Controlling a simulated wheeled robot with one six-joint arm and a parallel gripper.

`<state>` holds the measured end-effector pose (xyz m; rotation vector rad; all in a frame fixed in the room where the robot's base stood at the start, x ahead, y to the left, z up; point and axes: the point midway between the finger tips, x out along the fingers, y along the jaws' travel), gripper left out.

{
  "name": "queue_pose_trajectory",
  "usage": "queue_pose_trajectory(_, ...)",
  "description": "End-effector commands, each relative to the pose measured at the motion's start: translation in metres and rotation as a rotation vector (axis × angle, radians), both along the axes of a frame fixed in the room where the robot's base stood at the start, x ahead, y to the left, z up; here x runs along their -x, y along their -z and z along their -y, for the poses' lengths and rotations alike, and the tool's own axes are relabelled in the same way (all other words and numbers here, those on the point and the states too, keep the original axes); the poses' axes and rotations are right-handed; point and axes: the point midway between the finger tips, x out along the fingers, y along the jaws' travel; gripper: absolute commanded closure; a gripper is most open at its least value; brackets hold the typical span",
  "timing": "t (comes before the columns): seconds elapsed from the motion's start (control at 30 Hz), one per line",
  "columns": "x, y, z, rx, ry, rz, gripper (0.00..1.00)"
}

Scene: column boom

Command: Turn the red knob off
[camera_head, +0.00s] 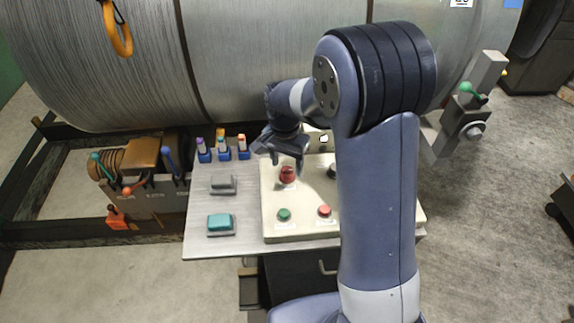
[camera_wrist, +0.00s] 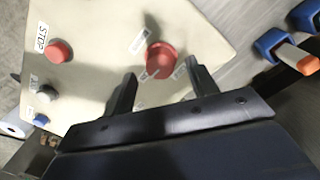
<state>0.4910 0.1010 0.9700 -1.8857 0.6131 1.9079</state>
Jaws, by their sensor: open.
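The red knob (camera_head: 287,175) sits on the upper left part of a cream control panel (camera_head: 300,229). It also shows in the wrist view (camera_wrist: 161,61), round with a raised grip and a small pale mark, with white labels around it. My gripper (camera_head: 282,149) is above and just behind the knob in the head view. In the wrist view my gripper (camera_wrist: 158,82) has its two dark fingers apart, with the knob just beyond the gap between their tips. Nothing is held. Whether the fingertips touch the knob I cannot tell.
A green button (camera_head: 284,214) and a red button (camera_head: 325,211) are on the panel's front part. Several small blue-based items (camera_head: 223,149) stand at the table's back left. A grey block (camera_head: 222,183) and teal block (camera_head: 221,223) lie left of the panel. My arm hides the panel's right part.

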Motion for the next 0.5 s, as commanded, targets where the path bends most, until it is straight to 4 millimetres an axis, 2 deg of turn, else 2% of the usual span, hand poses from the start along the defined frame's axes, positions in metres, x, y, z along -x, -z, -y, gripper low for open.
queue_pose_trajectory(0.2,0.001,0.02,0.001,0.0,0.0,-0.001,0.45)
queue_pose_trajectory(0.5,0.0,0.023,0.001,0.0,0.0,0.001,0.45)
